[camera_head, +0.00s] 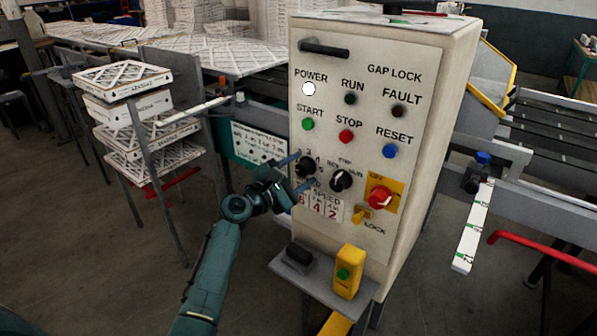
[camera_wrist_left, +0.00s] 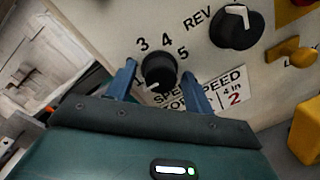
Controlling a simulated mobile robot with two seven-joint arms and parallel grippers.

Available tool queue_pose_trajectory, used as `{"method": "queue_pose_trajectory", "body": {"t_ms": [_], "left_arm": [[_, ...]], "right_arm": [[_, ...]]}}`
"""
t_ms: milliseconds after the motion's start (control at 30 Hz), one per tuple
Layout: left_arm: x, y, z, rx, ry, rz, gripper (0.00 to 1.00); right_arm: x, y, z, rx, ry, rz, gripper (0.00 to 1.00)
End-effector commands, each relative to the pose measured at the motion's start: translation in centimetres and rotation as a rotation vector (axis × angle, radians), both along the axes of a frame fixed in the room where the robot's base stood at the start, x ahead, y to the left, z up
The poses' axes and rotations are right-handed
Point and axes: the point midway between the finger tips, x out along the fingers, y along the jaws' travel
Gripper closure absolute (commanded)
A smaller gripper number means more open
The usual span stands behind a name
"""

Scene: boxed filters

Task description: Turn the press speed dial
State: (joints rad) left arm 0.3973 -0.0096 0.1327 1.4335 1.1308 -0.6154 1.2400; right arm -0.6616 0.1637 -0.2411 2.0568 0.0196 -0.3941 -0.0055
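The press speed dial (camera_head: 306,167) is a round black knob low on the left of the cream control panel. In the left wrist view the dial (camera_wrist_left: 160,70) shows the numbers 3, 4 and 5 around its top. A small white mark sits at its lower left edge. My left gripper (camera_head: 296,173) is at the dial, with one blue finger on each side of it. In the left wrist view the fingers (camera_wrist_left: 160,82) are spread, with narrow gaps seeming to show beside the knob; contact is unclear. My right gripper is not in view.
A second black knob (camera_head: 341,180) marked REV is just right of the dial. A red knob (camera_head: 380,197) on a yellow plate and a yellow lock lever (camera_head: 361,215) lie further right. A grey shelf with a yellow button box (camera_head: 348,272) juts out below. Boxed filters (camera_head: 125,80) are stacked at left.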

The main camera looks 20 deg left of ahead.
Motion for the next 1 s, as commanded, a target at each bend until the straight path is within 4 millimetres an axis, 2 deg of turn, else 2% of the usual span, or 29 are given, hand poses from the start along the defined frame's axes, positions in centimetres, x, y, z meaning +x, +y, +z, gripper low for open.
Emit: {"method": "queue_pose_trajectory", "body": {"t_ms": [67,500,767,1000], "left_arm": [[-0.02,0.01,-0.01,0.0,0.0,0.0,0.54],[-0.03,-0.05,-0.04,0.001,0.001,-0.001,0.89],[-0.02,-0.04,-0.01,0.014,-0.005,-0.001,0.89],[-0.01,-0.07,0.0,0.109,-0.039,-0.003,0.89]], "right_arm": [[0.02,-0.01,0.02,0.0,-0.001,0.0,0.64],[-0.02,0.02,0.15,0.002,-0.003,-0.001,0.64],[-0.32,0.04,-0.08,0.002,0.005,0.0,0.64],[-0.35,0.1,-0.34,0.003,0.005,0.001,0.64]]}}
